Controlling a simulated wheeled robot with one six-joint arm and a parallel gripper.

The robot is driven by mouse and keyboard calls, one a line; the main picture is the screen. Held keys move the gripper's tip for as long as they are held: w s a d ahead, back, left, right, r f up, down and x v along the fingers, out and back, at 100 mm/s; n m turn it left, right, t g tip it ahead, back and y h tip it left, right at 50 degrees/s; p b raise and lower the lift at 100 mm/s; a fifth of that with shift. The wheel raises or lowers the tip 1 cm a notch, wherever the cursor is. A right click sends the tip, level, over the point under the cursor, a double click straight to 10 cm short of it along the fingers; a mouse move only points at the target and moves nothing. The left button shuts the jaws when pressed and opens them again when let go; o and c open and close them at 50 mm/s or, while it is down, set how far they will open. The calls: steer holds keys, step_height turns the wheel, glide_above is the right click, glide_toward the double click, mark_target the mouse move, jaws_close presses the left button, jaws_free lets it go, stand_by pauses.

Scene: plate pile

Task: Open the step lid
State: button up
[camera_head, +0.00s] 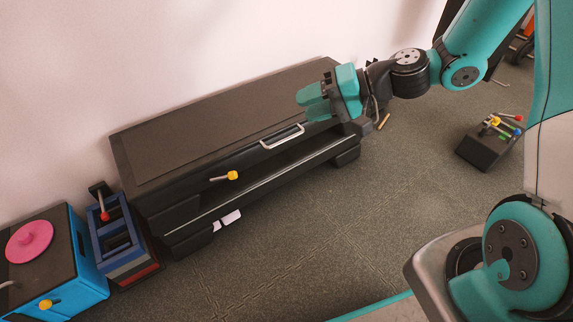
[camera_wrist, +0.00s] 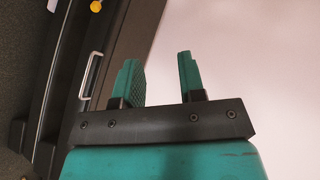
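The step is a long, low black bench against the wall, and its flat top lid (camera_head: 215,120) lies closed. A pale metal bar handle (camera_head: 284,137) is on its front near the right end; the handle also shows in the wrist view (camera_wrist: 91,75), left of the fingers. My gripper (camera_head: 304,102) is above the right part of the step, a little above and right of the handle. In the wrist view my gripper (camera_wrist: 157,65) has its two teal fingers apart with nothing between them. It does not touch the handle.
A yellow-tipped lever (camera_head: 231,175) sticks out from the step's front. A blue box with a pink disc (camera_head: 30,241) and a blue-grey stacked unit (camera_head: 118,235) stand left. A dark block with coloured knobs (camera_head: 488,146) stands right. The floor (camera_head: 300,235) in front is clear.

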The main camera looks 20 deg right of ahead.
mark_target(288, 140)
steer(key=w+d+f+m+t+h+b, duration=0.1)
steer(key=w+d+f+m+t+b, duration=0.2)
steer(key=f, duration=0.5)
steer(key=w+d+f+m+t+b, duration=0.1)
steer(key=d+f+m+t+b, duration=0.15)
steer(key=d+f+b, duration=0.35)
steer(key=w+d+f+m+t+h+b, duration=0.1)
steer(key=w+d+f+m+t+b, duration=0.2)
steer(key=f, duration=0.6)
steer(key=shift+g, duration=0.55)
steer(key=b+x, duration=0.2)
steer(key=x, duration=0.3)
steer(key=b+x, duration=0.3)
steer(key=x, duration=0.3)
steer(key=s+a+b+x, duration=0.1)
steer(key=b+x, duration=0.1)
steer(key=x, duration=0.3)
steer(key=shift+w+a+r, duration=0.15)
steer(key=shift+w+a, duration=0.05)
jaws_close()
